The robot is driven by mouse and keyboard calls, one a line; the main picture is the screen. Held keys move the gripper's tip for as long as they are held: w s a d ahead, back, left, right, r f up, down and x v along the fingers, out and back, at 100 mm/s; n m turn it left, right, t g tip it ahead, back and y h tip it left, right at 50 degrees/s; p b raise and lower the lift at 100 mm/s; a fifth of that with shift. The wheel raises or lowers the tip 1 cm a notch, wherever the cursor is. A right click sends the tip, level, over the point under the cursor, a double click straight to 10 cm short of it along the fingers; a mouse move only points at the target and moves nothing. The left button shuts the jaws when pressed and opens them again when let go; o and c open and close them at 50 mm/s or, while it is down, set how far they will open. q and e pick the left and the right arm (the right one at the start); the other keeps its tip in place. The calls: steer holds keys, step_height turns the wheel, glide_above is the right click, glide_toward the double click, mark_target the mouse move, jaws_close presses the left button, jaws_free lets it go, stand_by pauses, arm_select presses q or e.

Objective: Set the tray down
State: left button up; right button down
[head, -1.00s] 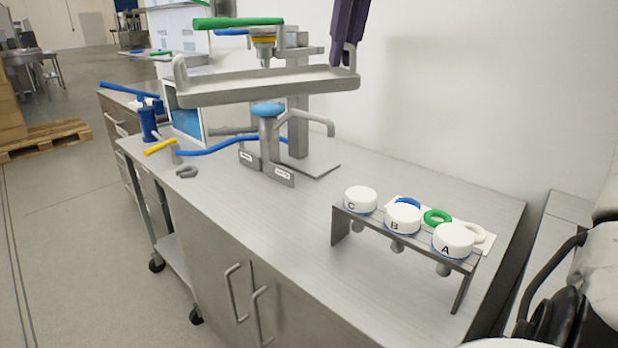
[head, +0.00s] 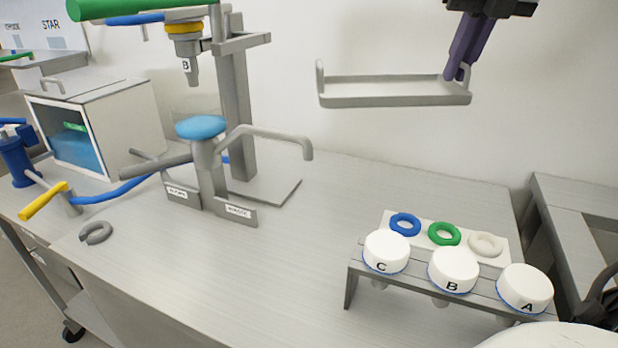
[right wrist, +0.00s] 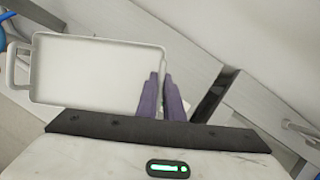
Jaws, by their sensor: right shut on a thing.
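The grey tray (head: 395,100) hangs in the air above the back of the steel table, upper right of the middle in the head view. It looks empty and roughly level, with a raised handle at its left end. My right gripper (head: 456,72) is shut on the tray's right end, with purple fingers pointing down. In the right wrist view the tray (right wrist: 90,75) lies left of the purple fingertips (right wrist: 160,78), its pale inside bare. The fingers hide the handle at the held end. My left gripper is not in view.
A rack (head: 352,286) with white lidded containers C, B and A stands front right, before a white board (head: 502,262) with blue, green and pale rings. A filling stand (head: 240,110) is left of the tray. The table (head: 290,270) is clear in the middle.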

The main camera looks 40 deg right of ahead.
step_height(320, 180, down, 15)
steer(key=w+d+n+y, duration=0.1)
steer(key=w+d+n, duration=0.1)
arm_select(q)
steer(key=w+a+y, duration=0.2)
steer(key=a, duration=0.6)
arm_select(e)
steer(key=w+a+f+n+t+y+p, duration=0.1)
steer(key=w+a+f+n+y, duration=0.1)
steer(key=w+a+f+n, duration=0.55)
steer(key=w+a+r+n+y, duration=0.2)
steer(key=w+a+r+n, duration=0.25)
steer(key=w+a, duration=0.35)
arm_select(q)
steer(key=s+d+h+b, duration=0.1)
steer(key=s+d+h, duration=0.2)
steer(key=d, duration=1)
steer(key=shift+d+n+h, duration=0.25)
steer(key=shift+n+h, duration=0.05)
arm_select(e)
steer(key=shift+m+g, duration=0.3)
steer(key=shift+m, duration=0.2)
steer(key=f, duration=0.9)
steer(key=shift+s+a+f, duration=0.25)
steer(key=shift+s+a, duration=0.05)
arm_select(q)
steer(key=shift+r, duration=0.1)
